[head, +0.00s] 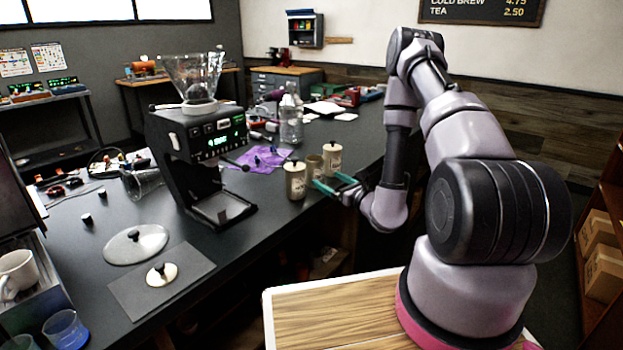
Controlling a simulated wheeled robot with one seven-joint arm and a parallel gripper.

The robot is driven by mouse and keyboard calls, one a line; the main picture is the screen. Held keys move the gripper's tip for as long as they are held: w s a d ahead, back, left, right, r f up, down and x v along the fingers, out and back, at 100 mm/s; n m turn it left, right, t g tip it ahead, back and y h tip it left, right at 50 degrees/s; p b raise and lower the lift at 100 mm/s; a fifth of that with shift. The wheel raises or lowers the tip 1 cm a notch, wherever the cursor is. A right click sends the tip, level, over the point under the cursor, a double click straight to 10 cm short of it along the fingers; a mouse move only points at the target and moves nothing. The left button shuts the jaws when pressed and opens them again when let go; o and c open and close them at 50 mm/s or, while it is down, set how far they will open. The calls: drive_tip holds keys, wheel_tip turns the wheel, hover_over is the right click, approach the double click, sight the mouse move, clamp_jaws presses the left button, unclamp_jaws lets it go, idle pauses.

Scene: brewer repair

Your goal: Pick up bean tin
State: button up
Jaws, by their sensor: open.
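Three tan tins stand in a row near the counter's right edge. The front tin (295,181) has a pale lid with a dark knob. The middle tin (315,168) shows no lid that I can make out. The back tin (332,157) also has a lid with a dark knob. The labels are too small to read, so I cannot tell which is the bean tin. My gripper (333,183) has teal fingers, open and empty, pointing left at the tins from the right. The fingertips are close to the front and middle tins; I cannot tell whether they touch.
A black brewer (205,165) with a clear hopper (192,75) stands left of the tins. A round glass lid (136,243) and a grey mat (125,290) are at front left.

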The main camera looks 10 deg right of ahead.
sight(310, 169)
drive_tip(key=x, duration=1)
drive_tip(key=shift+a, duration=0.2)
drive_tip(key=shift+r, duration=0.1)
drive_tip(key=c, duration=1.5)
drive_tip(key=shift+r, duration=0.1)
